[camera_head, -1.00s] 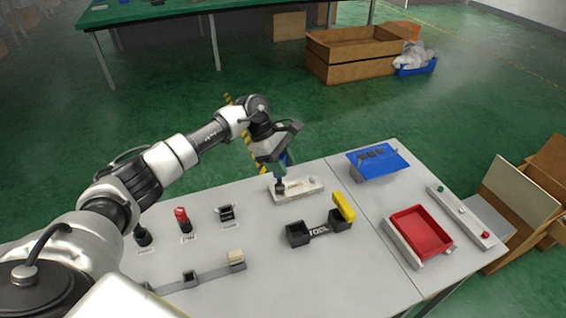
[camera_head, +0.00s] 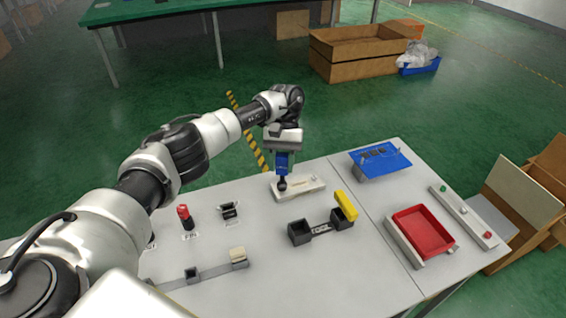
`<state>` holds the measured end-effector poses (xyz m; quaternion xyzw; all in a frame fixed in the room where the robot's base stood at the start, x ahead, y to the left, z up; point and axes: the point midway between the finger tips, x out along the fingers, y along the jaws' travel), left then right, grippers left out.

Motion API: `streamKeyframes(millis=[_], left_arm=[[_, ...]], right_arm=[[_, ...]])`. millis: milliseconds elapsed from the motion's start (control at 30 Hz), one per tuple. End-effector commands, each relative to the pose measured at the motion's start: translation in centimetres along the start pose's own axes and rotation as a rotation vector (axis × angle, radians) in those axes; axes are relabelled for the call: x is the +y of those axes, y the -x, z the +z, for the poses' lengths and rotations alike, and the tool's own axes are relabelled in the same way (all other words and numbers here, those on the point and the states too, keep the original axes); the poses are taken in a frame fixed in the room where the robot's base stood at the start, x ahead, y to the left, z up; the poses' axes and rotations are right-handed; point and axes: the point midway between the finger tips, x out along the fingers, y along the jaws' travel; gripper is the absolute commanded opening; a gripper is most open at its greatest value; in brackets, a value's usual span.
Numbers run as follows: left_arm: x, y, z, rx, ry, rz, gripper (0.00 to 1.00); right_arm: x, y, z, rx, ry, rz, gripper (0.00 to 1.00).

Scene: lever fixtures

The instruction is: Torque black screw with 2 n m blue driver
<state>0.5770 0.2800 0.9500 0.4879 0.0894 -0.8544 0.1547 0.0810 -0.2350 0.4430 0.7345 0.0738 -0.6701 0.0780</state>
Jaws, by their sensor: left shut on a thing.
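My left gripper (camera_head: 284,148) is shut on the blue driver (camera_head: 282,164). The driver stands about upright, handle up, over the left part of a white block (camera_head: 312,187) near the table's far edge. Its dark lower end (camera_head: 282,184) is at the block's top; I cannot tell whether it touches. The black screw cannot be told apart from the driver's dark end. My right gripper is not in view.
A red-handled tool (camera_head: 185,217) and a black holder (camera_head: 229,210) stand left on the table. Black bins with a yellow block (camera_head: 346,205) are right of centre. A red tray (camera_head: 422,232) and blue panel (camera_head: 381,160) lie further right.

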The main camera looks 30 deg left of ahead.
Motion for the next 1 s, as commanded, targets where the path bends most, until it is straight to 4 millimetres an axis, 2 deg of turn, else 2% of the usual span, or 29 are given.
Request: streamKeyframes(millis=[133, 1000], left_arm=[[-0.1, 0.0, 0.0, -0.001, -0.060, -0.035, 0.00], [-0.1, 1.4, 0.8, 0.000, -0.057, -0.031, 0.00]], right_arm=[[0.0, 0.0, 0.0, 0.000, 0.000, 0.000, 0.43], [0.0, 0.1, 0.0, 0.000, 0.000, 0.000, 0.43]])
